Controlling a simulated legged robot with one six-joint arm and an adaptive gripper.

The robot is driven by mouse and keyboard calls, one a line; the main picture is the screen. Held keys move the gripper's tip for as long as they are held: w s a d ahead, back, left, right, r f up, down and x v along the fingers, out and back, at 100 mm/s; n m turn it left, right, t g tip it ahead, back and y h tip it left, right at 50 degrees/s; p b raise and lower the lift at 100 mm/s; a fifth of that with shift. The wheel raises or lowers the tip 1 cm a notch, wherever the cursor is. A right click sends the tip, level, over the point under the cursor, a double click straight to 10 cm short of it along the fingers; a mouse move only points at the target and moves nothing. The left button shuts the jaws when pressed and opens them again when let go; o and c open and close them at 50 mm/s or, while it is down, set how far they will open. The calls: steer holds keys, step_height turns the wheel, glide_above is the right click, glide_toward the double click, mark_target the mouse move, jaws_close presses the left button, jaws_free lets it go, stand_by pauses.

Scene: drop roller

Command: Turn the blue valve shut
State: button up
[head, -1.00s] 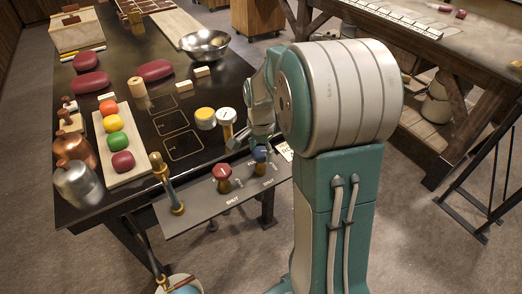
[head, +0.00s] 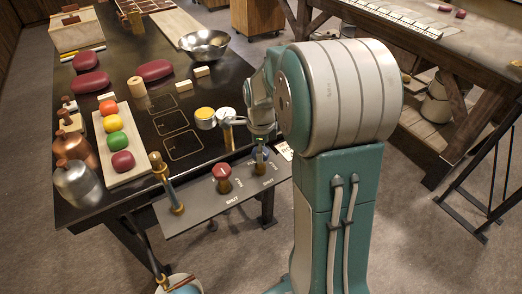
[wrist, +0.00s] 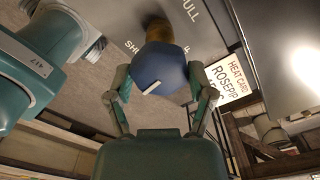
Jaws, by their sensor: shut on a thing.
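In the wrist view the mark lies slanted near the knob's lower edge. My gripper (wrist: 160,86) has one finger on each side of the knob and is shut on it. In the head view the blue valve (head: 261,155) is mostly hidden under my gripper. It stands on a grey panel (head: 205,208) at the table's front edge. Panel lettering, partly covered, shows "FULL" and the start of "SHUT" in the wrist view.
A red valve (head: 221,171) stands left of the blue one on the same panel, and a brass-and-dark upright lever (head: 167,185) further left. A printed card (wrist: 230,80) lies right of the knob.

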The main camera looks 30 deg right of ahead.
steer(key=shift+f+m, duration=0.1)
steer(key=shift+m, duration=0.7)
steer(key=o, duration=1.1)
steer(key=shift+w+a, duration=0.1)
step_height(320, 180, up, 12)
